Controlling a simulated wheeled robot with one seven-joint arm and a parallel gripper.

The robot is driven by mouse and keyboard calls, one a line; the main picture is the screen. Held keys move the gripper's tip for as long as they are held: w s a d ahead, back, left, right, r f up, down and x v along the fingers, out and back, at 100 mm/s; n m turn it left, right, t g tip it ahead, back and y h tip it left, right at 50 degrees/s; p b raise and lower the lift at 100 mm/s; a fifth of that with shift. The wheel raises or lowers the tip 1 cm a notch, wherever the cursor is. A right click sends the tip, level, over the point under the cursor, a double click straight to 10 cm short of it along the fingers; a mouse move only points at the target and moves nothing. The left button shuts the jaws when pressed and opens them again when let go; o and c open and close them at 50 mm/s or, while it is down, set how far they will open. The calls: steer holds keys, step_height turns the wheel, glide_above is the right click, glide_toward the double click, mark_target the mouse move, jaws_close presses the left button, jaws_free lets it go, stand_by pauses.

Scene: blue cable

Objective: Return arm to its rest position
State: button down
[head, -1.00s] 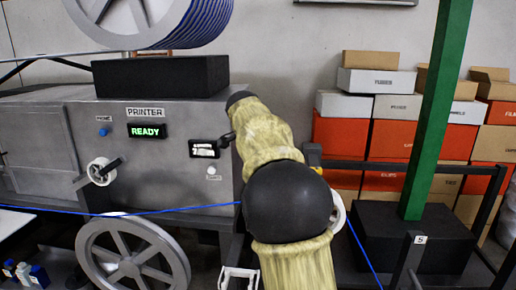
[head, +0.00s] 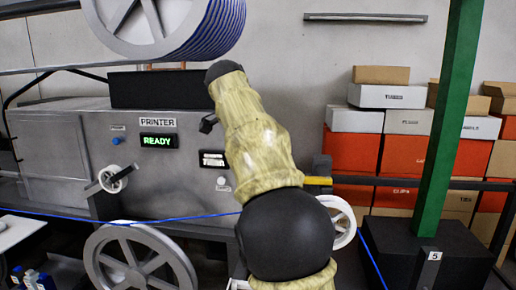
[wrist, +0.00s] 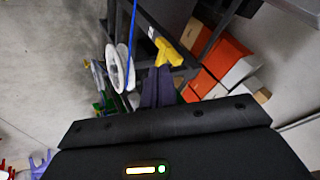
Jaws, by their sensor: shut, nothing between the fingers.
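My arm rises through the middle of the head view in a yellow sleeve, with a black elbow and a black joint at the top. It stands in front of the printer machine (head: 60,150). My gripper cannot be made out clearly there. In the wrist view my gripper (wrist: 158,72) shows as two dark fingers close together, shut and empty, pointing away from the black housing. The blue cable (head: 150,219) runs across the head view, passes behind my arm and slopes down at the right. It also shows in the wrist view (wrist: 132,35), apart from the fingers.
A white guide wheel (head: 344,228) and a yellow piece (head: 318,181) are close right of my arm. A green post (head: 447,120) stands farther right, before stacked boxes (head: 405,150). A large cable reel (head: 150,25) hangs above the printer. Bare floor (wrist: 45,60) shows in the wrist view.

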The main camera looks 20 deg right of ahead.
steer(key=shift+a, duration=0.15)
steer(key=shift+s, duration=0.15)
steer(key=s+a+f+n+y+b, duration=0.15)
steer(key=f+n, duration=0.25)
steer(key=f, duration=0.4)
steer(key=s+a+f+n+g+y, duration=0.1)
steer(key=s+f+n, duration=0.2)
steer(key=f, duration=0.6)
steer(key=s+a+f+n+y+b, duration=0.15)
steer(key=f+n, duration=0.25)
steer(key=f, duration=0.4)
steer(key=s+a+f+n, duration=0.2)
steer(key=s+f+n, duration=0.1)
steer(key=s+f, duration=0.5)
steer(key=s+a+f+n+g+y, duration=0.1)
steer(key=s+f+n, duration=0.3)
steer(key=s+f, duration=0.4)
steer(key=shift+s+a+f+n+y+b, duration=0.3)
steer(key=shift+s+a+f+b, duration=0.1)
steer(key=shift+s+a, duration=0.4)
